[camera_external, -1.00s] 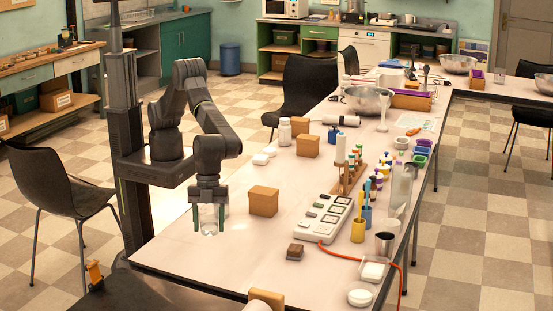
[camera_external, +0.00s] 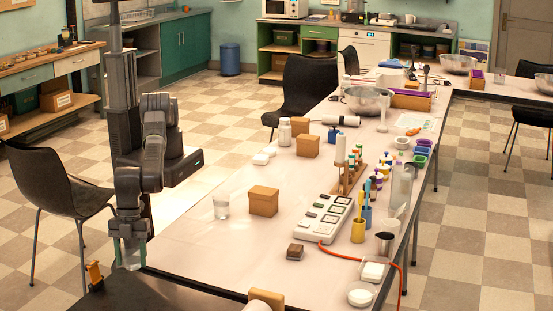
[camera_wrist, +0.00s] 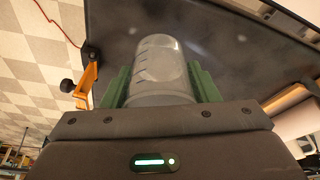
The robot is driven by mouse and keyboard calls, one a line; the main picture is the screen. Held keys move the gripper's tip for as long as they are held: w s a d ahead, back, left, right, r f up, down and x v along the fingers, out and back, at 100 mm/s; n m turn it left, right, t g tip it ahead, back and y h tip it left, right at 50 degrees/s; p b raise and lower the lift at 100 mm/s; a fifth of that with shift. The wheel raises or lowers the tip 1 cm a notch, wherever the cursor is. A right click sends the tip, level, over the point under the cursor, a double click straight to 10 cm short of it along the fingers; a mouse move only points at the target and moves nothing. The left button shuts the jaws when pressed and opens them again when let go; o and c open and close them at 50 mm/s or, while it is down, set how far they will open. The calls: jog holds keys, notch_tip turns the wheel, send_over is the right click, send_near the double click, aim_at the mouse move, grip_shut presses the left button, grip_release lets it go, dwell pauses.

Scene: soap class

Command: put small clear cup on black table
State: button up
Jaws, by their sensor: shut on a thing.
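My gripper (camera_external: 130,258) is shut on a small clear cup (camera_wrist: 158,62), which sits between its green fingers in the wrist view. The gripper is low at the left end of the white table. The black table (camera_external: 155,292) is at the bottom left of the external view, and its dark top (camera_wrist: 225,50) fills the wrist view behind the cup. I cannot tell whether the cup touches it. Another clear cup (camera_external: 221,207) stands on the white table.
An orange clamp (camera_external: 95,274) is at the black table's edge, left of the gripper. A black chair (camera_external: 55,190) is at left.

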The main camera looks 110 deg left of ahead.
aim_at(136, 282)
jog(key=shift+f+p, duration=0.35)
jog(key=shift+f, duration=2.05)
jog(key=shift+f, duration=0.1)
jog(key=shift+f, duration=0.15)
jog(key=o, duration=1)
jog(key=b+v, duration=0.1)
jog(key=v, duration=1.1)
jog(key=shift+r, duration=0.2)
jog(key=shift+o, duration=0.3)
